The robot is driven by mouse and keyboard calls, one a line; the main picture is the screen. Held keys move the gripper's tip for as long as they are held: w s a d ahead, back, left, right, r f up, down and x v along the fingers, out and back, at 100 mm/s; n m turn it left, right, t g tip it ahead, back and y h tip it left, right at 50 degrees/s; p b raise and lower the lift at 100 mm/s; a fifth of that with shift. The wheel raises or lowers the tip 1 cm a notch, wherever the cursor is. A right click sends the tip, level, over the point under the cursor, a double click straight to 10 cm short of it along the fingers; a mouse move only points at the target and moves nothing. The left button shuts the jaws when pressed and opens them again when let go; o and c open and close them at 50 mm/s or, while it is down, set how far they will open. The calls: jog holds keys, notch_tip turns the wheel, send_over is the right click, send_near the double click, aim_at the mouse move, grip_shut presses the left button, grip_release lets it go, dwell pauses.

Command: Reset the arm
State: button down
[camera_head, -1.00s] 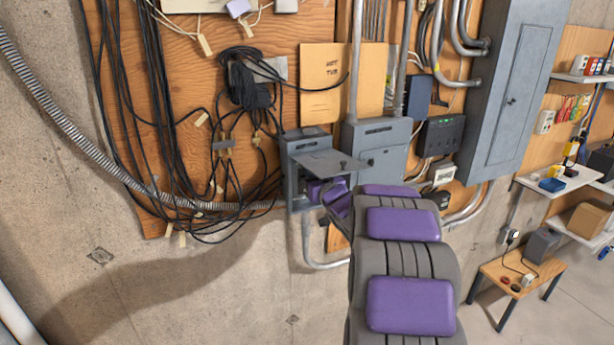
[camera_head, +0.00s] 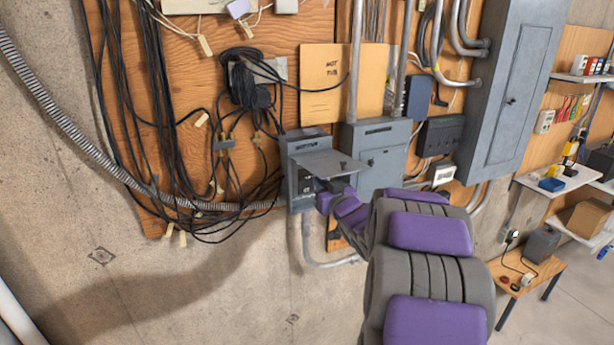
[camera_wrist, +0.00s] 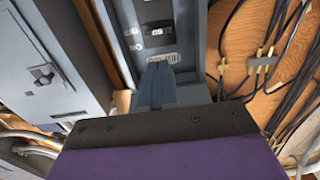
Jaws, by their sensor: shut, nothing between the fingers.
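My arm (camera_head: 430,235), grey with purple pads, reaches up from the lower right toward the small grey electrical box (camera_head: 294,160) on the board. The box's cover (camera_head: 328,163) is raised and sticks out above my gripper (camera_head: 324,190). The gripper is at the front of the box opening, and its fingertips are hard to make out in the head view. In the wrist view my gripper (camera_wrist: 157,85) is shut and empty, pointing at the box's interior. Dark switches (camera_wrist: 153,32) and a label show there beyond the fingertips. Contact with the box cannot be told.
A second grey box (camera_head: 378,160) stands close to the right. Black cables (camera_head: 160,120) hang at the left. A tall grey panel (camera_head: 512,95) and a wooden stool (camera_head: 525,270) are further right. The concrete wall at lower left is bare.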

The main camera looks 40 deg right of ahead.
dwell(0.3)
jog(key=s+a+f+g+b, duration=0.3)
jog(key=s+a+f+g, duration=0.3)
jog(key=a, duration=0.4)
jog(key=s+a+f+g+b, duration=0.2)
jog(key=s+a+f+g, duration=0.2)
jog(key=s+a+f, duration=0.4)
jog(key=s+a+f+n+g+y+b, duration=0.1)
jog(key=s+a+f+g, duration=0.1)
jog(key=s+a, duration=0.4)
jog(key=s+a+f+n+g+y+b, duration=0.1)
jog(key=s+a+g, duration=0.3)
jog(key=s, duration=0.7)
jog(key=s+a+f+g+y+b, duration=0.1)
jog(key=s+a+f+g+y, duration=0.1)
jog(key=s+a, duration=0.6)
jog(key=shift+s+f+n+g, duration=0.4)
jog(key=shift+s+f+g, duration=0.2)
jog(key=shift+f, duration=0.15)
jog(key=shift+w, duration=0.15)
